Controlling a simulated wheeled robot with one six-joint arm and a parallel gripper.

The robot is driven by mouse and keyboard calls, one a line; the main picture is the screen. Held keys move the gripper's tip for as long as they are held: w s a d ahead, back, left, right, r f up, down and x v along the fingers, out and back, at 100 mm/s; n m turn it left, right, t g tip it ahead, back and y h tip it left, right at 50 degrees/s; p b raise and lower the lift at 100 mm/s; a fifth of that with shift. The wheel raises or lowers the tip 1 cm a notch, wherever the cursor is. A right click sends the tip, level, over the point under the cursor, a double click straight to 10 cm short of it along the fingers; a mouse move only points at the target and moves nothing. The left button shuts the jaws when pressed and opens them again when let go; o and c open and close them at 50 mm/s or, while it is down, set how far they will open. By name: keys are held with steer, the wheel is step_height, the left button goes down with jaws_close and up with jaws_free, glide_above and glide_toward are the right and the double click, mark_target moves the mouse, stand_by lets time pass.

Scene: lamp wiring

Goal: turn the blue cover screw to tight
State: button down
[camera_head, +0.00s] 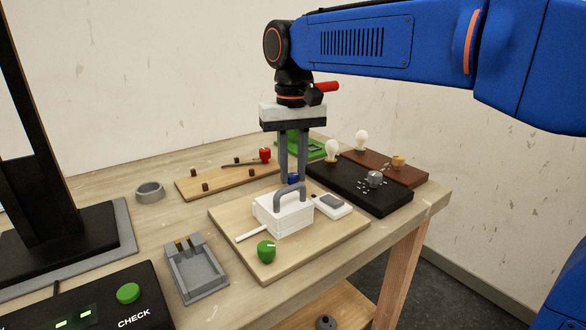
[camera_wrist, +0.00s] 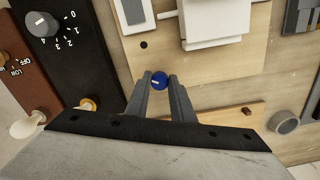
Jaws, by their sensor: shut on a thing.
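The blue cover screw (camera_wrist: 158,82) is a round blue knob with a short pale mark, seen between my fingertips in the wrist view. In the head view it shows as a small blue spot (camera_head: 293,178) just behind the white cover. My gripper (camera_head: 293,176) points straight down and is shut on the screw; its two fingers flank it in the wrist view (camera_wrist: 160,84). The white cover (camera_head: 284,216), with a grey arched handle, sits on the wooden board (camera_head: 330,238). The screw's lower part is hidden in both views.
A green knob (camera_head: 266,251) and a white switch box (camera_head: 333,206) are on the board. A black dial panel (camera_head: 350,178) with a bulb stands at right, a peg board (camera_head: 215,185) behind left. A grey tray (camera_head: 196,270) and ring (camera_head: 149,191) are left.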

mark_target(293, 175)
steer(key=shift+r+m, duration=0.1)
steer(key=shift+m, duration=0.7)
steer(key=c, duration=1.5)
jaws_free()
steer(key=shift+c, duration=0.2)
step_height(293, 175, up, 17)
steer(key=shift+r, duration=0.15)
